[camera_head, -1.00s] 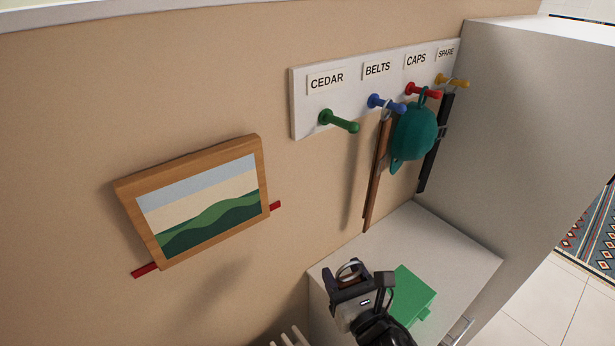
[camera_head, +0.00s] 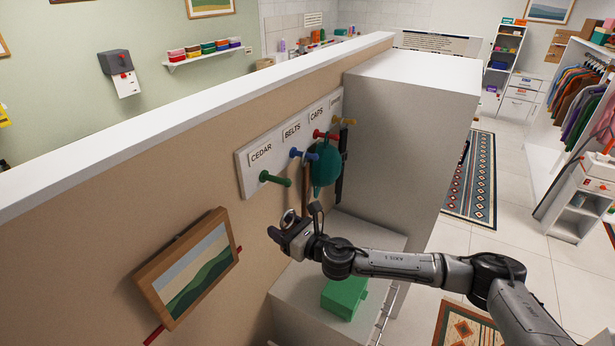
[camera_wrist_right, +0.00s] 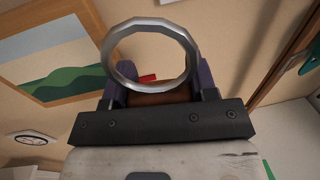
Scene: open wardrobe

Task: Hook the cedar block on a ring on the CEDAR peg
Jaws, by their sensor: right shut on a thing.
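The green CEDAR peg (camera_head: 275,180) juts from the white peg board (camera_head: 246,185) under its CEDAR label, with nothing hanging on it. My right gripper (camera_head: 293,223) is below and slightly right of that peg, in front of the tan wall. It is shut on the brown cedar block (camera_wrist_right: 165,98), which is mostly hidden between the fingers in the right wrist view. The block's silver ring (camera_wrist_right: 151,84) stands up above the fingers and is apart from the peg; it also shows small in the head view (camera_head: 289,215). My left gripper is not in view.
A teal cap (camera_head: 325,168) hangs close right, beside a blue peg (camera_head: 305,155) with a brown belt. A framed picture (camera_head: 195,270) is on the wall at left. A green box (camera_head: 343,297) sits on the low cabinet below. A tall white wardrobe side (camera_head: 400,150) stands right.

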